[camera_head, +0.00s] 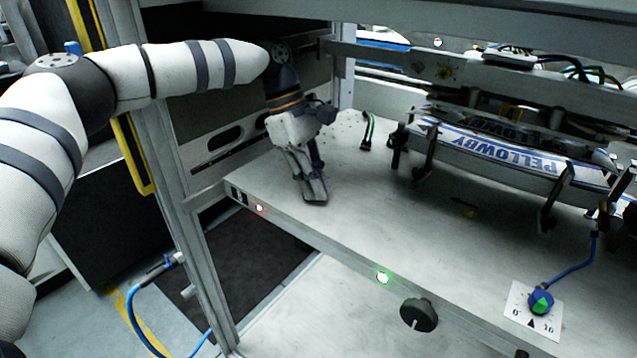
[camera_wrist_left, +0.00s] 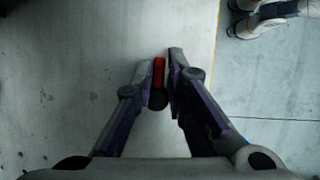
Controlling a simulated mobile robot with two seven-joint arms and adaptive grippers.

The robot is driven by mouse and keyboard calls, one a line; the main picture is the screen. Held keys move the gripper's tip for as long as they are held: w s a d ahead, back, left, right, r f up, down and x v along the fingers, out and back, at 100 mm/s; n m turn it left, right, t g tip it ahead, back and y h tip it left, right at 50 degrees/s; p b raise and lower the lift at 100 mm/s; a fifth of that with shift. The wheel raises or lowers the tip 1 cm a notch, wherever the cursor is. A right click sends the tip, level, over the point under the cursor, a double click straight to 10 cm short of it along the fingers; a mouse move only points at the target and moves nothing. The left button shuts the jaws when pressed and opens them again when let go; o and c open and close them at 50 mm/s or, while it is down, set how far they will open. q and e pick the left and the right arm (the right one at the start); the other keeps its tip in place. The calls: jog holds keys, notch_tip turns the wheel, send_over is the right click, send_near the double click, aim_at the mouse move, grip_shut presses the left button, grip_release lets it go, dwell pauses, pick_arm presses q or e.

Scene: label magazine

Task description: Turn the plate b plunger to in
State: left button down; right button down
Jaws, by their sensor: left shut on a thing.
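My left gripper (camera_head: 313,196) points down at the left part of the grey machine deck. In the left wrist view its fingers (camera_wrist_left: 161,75) are shut on a small knob (camera_wrist_left: 159,72) with a red side and a dark lower end, which I take for the plunger. The knob sits between the fingertips; in the head view the gripper hides it. I cannot tell from a marking whether it belongs to plate b, nor whether it stands in or out. My right gripper is in neither view.
The label magazine (camera_head: 495,158) with "PELLOWBY" labels stands right of the gripper on the deck (camera_head: 400,225). A metal post (camera_head: 170,200) stands left. The deck between gripper and magazine is mostly clear.

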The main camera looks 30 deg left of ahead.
pick_arm(q)
jog(key=shift+a+m, duration=0.2)
jog(key=shift+m, duration=0.3)
jog(key=c, duration=1.7)
grip_release()
jog(key=shift+a+f, duration=0.1)
